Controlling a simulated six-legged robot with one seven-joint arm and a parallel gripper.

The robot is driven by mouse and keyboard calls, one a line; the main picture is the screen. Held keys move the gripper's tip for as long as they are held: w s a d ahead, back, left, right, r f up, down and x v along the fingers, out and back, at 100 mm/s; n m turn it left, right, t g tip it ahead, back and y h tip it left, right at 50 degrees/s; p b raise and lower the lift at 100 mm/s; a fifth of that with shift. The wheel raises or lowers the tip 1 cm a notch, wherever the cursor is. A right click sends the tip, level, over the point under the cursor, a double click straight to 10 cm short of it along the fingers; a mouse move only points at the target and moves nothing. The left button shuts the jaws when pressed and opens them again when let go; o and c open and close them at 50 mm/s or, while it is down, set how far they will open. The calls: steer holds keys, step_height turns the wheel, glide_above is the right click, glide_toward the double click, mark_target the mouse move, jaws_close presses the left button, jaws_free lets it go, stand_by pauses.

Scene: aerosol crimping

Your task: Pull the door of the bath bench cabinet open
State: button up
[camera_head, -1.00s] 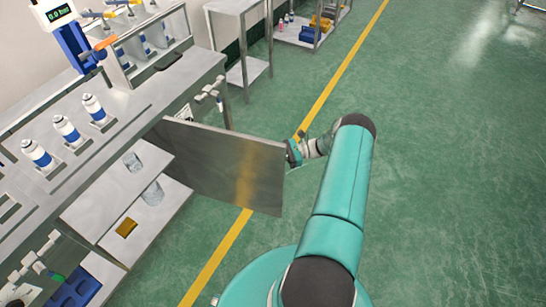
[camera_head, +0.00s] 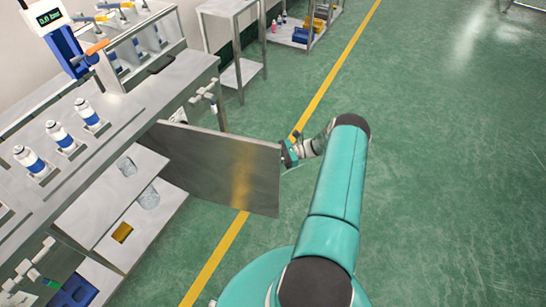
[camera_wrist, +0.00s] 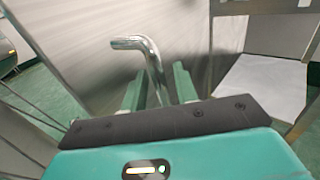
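The cabinet door (camera_head: 215,165) is a flat grey metal panel. It stands swung out from the bench cabinet (camera_head: 188,75), and the shelves inside show. My gripper (camera_head: 289,154) is at the door's outer edge, on its far side, and is small in the head view. In the wrist view, the shiny bent metal door handle (camera_wrist: 150,60) passes between the two green fingers of my gripper (camera_wrist: 158,85), which are close around it. The lower end of the handle is hidden behind the gripper body. The door face (camera_wrist: 190,50) fills the middle behind the handle.
White-and-blue bottles (camera_head: 60,134) stand on the bench top. Inside are glass beakers (camera_head: 149,198) and a yellow item (camera_head: 122,232). A metal side table (camera_head: 240,72) stands beyond the door. The green floor (camera_head: 440,170) to the right is clear.

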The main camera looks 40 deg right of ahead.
steer(key=v, duration=1.3)
steer(key=shift+d, duration=0.4)
steer(key=shift+s, duration=0.15)
